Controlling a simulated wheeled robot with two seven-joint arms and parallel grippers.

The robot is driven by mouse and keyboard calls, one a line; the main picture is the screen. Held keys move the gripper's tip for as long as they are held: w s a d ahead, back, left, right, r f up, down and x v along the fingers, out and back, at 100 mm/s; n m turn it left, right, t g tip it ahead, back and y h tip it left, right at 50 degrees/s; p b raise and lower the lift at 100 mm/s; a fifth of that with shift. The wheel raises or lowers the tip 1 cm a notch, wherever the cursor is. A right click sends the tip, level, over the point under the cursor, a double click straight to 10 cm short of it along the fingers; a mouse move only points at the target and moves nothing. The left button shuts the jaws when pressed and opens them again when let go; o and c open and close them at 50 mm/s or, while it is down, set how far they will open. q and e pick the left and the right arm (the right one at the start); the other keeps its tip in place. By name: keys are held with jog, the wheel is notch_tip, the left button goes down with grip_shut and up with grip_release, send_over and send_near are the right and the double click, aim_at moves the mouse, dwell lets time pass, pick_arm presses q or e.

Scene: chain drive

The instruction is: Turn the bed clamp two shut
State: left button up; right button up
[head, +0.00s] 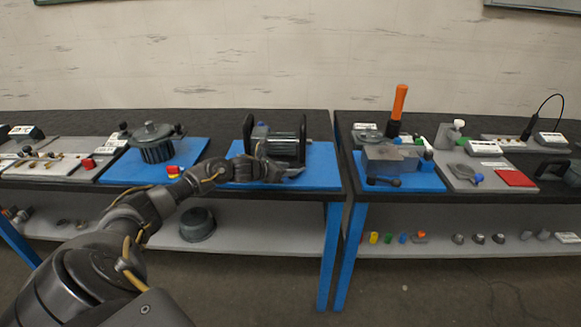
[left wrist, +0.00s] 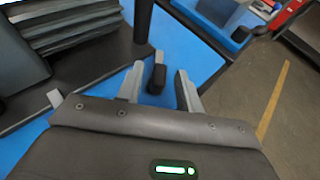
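My left gripper (head: 292,172) reaches in low at the front of a dark finned motor-like unit (head: 284,147) between two black uprights on a blue mat. In the left wrist view my gripper's two pale fingers (left wrist: 160,88) are apart. A small dark lever (left wrist: 158,74), which looks like a bed clamp handle, stands between them with blue showing around it, so the fingers do not appear closed on it. I cannot read any label telling whether it is clamp two. In the head view the gripper's hand hides this lever. My right gripper is not in view.
The black upright (left wrist: 142,20) and the dark base stand close to the fingers. A gap separates this table from the right one, which holds a grey vise-like block (head: 388,160) and an orange-handled tool (head: 398,105). A lidded pot (head: 153,142) stands left.

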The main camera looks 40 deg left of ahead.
pick_arm(q)
jog(key=shift+x, duration=1.05)
grip_shut()
